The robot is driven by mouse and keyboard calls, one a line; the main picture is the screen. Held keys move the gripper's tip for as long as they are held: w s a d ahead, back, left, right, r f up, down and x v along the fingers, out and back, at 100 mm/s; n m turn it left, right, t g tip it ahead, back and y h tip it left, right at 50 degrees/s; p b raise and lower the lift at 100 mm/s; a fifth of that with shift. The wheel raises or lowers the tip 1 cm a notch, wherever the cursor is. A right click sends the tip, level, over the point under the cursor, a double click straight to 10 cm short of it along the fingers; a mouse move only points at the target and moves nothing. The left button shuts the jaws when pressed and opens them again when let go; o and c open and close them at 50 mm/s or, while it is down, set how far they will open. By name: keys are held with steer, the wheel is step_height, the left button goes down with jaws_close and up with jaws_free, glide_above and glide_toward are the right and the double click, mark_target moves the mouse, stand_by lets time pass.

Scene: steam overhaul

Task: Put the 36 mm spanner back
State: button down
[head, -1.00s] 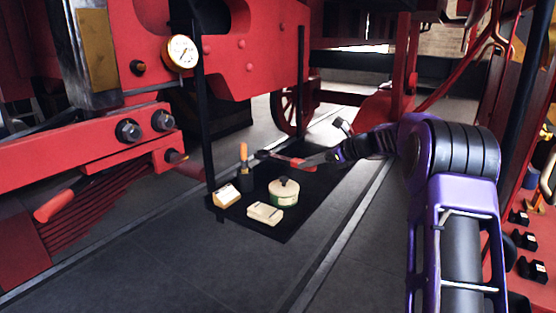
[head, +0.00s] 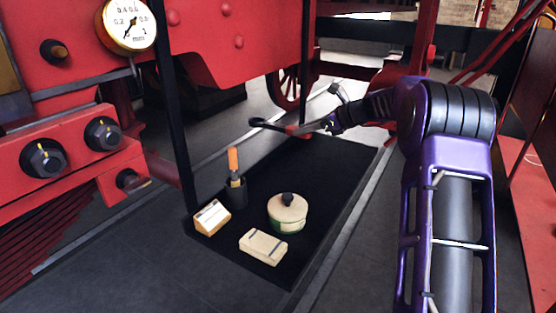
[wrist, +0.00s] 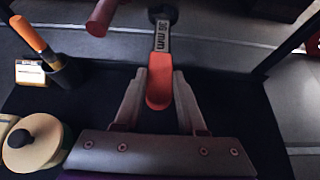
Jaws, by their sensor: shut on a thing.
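The 36 mm spanner (wrist: 161,50) has a dark shaft marked "36 mm" and an orange grip. My gripper (wrist: 161,100) is shut on the orange grip, with the dark head pointing away from me in the wrist view. In the head view the spanner (head: 268,124) sticks out to the left of my gripper (head: 322,127), held over the far part of a black shelf (head: 315,170). Its ring-shaped end is at the left, free of other things. No marked place for the spanner can be made out.
On the shelf stand a round tin with a black knob (head: 287,212), a pale block (head: 263,246), a small labelled box (head: 211,217) and a dark cup (head: 236,192) holding an orange-handled tool. A black post (head: 172,110) rises at the shelf's left. Red engine parts with bolts and a gauge (head: 128,24) lie left.

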steer(key=shift+w, duration=0.25)
steer(key=shift+f, duration=0.3)
step_height(320, 180, down, 9)
steer(key=shift+f+b, duration=0.1)
steer(key=shift+b, duration=0.9)
steer(key=shift+f, duration=0.4)
steer(key=shift+c, duration=2.4)
jaws_free()
